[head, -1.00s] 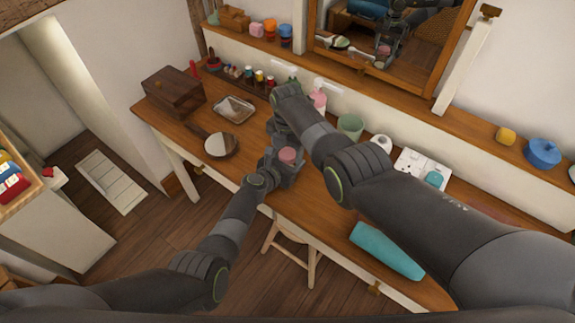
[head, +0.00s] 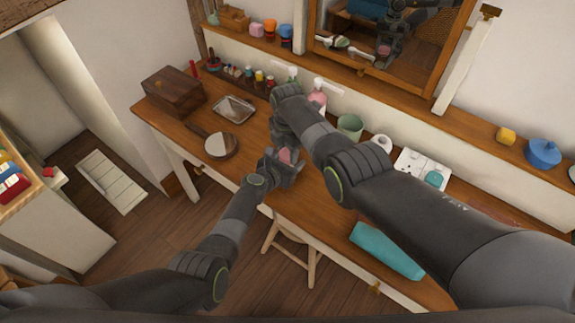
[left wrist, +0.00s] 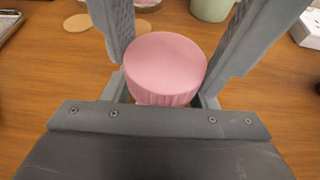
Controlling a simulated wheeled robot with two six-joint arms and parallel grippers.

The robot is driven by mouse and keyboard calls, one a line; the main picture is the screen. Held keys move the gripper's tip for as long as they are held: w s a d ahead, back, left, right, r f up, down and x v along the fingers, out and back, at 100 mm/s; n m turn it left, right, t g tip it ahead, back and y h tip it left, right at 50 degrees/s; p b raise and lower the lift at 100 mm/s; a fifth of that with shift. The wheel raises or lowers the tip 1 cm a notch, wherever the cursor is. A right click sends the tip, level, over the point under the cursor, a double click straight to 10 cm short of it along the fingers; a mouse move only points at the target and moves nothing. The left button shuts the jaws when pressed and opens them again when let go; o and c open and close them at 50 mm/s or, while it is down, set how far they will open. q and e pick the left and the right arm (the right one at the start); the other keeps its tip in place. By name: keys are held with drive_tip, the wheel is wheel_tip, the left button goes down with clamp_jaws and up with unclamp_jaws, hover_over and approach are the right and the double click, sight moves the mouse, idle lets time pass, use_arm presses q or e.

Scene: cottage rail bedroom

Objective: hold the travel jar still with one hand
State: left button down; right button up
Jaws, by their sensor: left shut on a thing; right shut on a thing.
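The travel jar is the pink-lidded jar (head: 287,156) over the front part of the desk. In the left wrist view its round, ridged pink lid (left wrist: 166,68) sits between the two fingers of my left gripper (left wrist: 170,75), which is shut on it. The jar's body below the lid is mostly hidden. My left gripper also shows in the head view (head: 284,164). My right gripper (head: 284,138) points down just behind the jar in the head view. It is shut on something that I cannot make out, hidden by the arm. It does not show in the left wrist view.
The wooden desk (head: 330,213) holds a hand mirror (head: 221,145), a metal tray (head: 234,108), a wooden box (head: 173,91), a green cup (head: 350,126), a pink bottle (head: 318,98) and a teal roll (head: 387,250). A stool (head: 291,237) stands in front.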

drive_tip(key=o, duration=1.1)
drive_tip(key=shift+r, duration=2.3)
drive_tip(key=shift+c, duration=0.5)
drive_tip(key=shift+r+n, duration=1.7)
drive_tip(key=shift+r, duration=0.05)
